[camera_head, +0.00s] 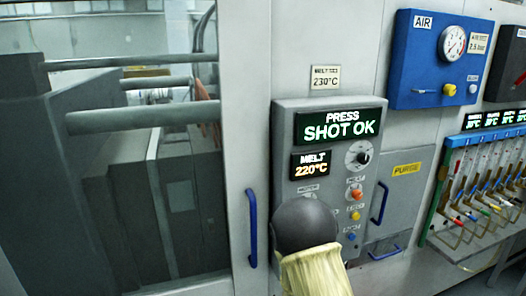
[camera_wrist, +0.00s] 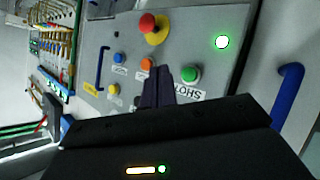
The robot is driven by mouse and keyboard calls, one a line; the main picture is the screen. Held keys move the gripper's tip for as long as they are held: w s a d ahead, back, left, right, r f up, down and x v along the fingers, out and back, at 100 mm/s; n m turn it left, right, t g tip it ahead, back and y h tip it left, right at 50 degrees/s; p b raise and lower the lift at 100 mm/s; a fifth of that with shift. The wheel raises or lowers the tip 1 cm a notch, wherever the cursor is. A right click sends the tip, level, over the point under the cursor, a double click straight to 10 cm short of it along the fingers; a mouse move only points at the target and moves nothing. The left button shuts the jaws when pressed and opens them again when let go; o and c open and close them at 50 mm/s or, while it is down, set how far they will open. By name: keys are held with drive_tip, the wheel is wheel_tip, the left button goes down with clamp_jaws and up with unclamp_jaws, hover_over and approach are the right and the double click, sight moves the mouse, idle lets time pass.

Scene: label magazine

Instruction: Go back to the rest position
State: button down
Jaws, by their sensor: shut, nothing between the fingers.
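My gripper (camera_wrist: 174,76) is shut and empty in the wrist view, its dark fingers together in front of the press control panel (camera_wrist: 205,20). The fingertips are beside the green button (camera_wrist: 192,74) with a SHOT label; I cannot tell whether they touch it. In the head view the control panel (camera_head: 284,125) has a display (camera_head: 340,125) reading PRESS SHOT OK and a smaller one (camera_head: 311,164) reading MELT 220°C. My arm hides the panel's lower left there, and my gripper is hidden.
A blue door handle (camera_head: 252,228) is left of the panel, beside the large window (camera_head: 110,200). A PURGE door (camera_head: 400,195) with blue handles is to the right. A blue AIR box (camera_head: 415,60) and a rack of coloured valves (camera_head: 485,180) are farther right.

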drive_tip(key=s+r+g+y, duration=0.2)
drive_tip(key=s+r+g, duration=0.2)
drive_tip(key=s, duration=0.9)
drive_tip(key=s+r+m+g+y, duration=0.1)
drive_tip(key=s+r+g, duration=0.3)
drive_tip(key=s, duration=0.8)
drive_tip(key=shift+s+r+g+y, duration=0.4)
drive_tip(key=shift+g+y, duration=0.1)
drive_tip(key=shift+y, duration=0.4)
